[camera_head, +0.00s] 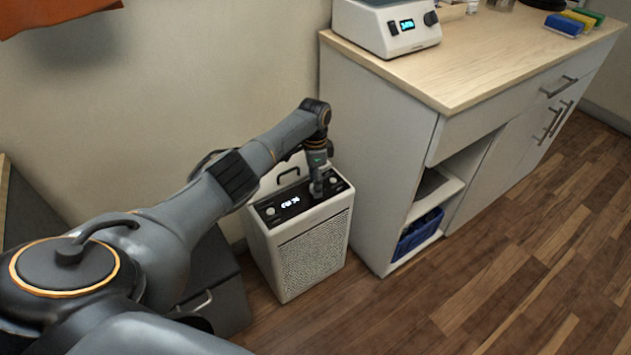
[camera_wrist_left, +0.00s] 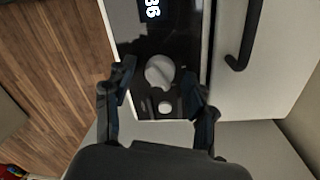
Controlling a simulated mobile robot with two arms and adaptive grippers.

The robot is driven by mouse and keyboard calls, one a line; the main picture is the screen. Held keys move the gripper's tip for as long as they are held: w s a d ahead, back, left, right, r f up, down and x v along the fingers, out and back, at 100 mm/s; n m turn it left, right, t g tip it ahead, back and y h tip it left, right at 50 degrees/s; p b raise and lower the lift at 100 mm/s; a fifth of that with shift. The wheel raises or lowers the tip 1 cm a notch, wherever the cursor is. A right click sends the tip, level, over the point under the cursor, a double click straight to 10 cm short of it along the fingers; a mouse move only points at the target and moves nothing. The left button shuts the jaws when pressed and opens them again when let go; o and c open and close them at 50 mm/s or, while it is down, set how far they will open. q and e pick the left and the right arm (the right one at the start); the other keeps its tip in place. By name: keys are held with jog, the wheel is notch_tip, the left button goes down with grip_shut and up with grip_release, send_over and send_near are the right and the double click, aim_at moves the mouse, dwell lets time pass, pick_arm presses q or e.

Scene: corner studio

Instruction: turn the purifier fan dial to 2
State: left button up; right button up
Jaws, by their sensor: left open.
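The purifier (camera_head: 310,255) is a white box with a speckled front grille, standing on the floor by the wall. Its black top panel (camera_head: 292,206) carries a lit display (camera_head: 290,203), and a pale knob (camera_head: 270,211) shows near the left end. My left gripper (camera_head: 317,190) points down over the panel's right end and hides what lies under it. In the left wrist view a round, pale dial (camera_wrist_left: 160,72) sits between the open fingers of my left gripper (camera_wrist_left: 158,75), with a gap on each side. A smaller round button (camera_wrist_left: 165,107) is beside the dial. The dial's setting is not readable.
The purifier's black carry handle (camera_head: 289,175) rises behind the panel. A white cabinet (camera_head: 370,160) with a wooden top stands close on the right; a white device (camera_head: 390,28) rests on it. A dark drawer unit (camera_head: 222,290) is at left. Wooden floor is open at front right.

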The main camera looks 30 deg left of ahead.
pick_arm(q)
jog(key=shift+r, duration=0.1)
notch_tip(320, 180, up, 12)
jog(key=shift+w+a, duration=0.35)
dwell(0.4)
